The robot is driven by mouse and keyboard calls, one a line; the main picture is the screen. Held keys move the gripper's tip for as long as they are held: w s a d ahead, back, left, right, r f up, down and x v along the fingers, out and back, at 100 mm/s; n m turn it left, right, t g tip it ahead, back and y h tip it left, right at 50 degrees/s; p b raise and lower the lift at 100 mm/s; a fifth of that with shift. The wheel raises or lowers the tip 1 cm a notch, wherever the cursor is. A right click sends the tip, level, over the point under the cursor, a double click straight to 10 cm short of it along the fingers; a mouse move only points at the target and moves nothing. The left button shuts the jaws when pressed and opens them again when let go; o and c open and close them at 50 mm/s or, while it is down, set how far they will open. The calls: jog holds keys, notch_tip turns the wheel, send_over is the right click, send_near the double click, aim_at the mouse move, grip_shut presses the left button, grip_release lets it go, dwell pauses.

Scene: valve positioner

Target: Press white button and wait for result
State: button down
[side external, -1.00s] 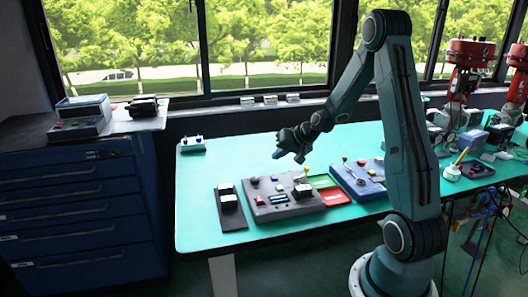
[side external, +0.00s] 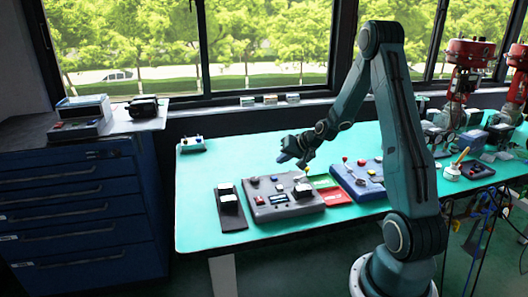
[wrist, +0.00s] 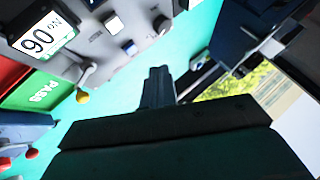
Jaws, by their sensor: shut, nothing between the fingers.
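The grey device (side external: 285,212) lies on the teal table, with small buttons and a boxy display unit on top. In the wrist view, a small white square button (wrist: 114,25) sits on the grey panel, with a blue one (wrist: 128,47) beside it. A display (wrist: 45,36) there reads 90. My gripper (side external: 284,158) is above and behind the device in the side view, apart from it. It also shows in the wrist view (wrist: 158,72), fingers together and empty, a little away from the buttons. The individual buttons are too small to tell surely in the side view.
A lever with a yellow knob (wrist: 83,96) stands at the device's edge. Green (side external: 322,181) and red (side external: 335,196) panels lie beside it, then a blue control box (side external: 358,186). A dark module (side external: 229,213) lies at left.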

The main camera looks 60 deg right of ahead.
aim_at(282, 188)
jog(key=shift+f, duration=3.95)
jog(key=shift+f, duration=0.85)
jog(key=shift+r, duration=0.1)
dwell(0.4)
jog(key=shift+r, duration=0.7)
jog(key=shift+r, duration=0.1)
jog(key=shift+r, duration=2.45)
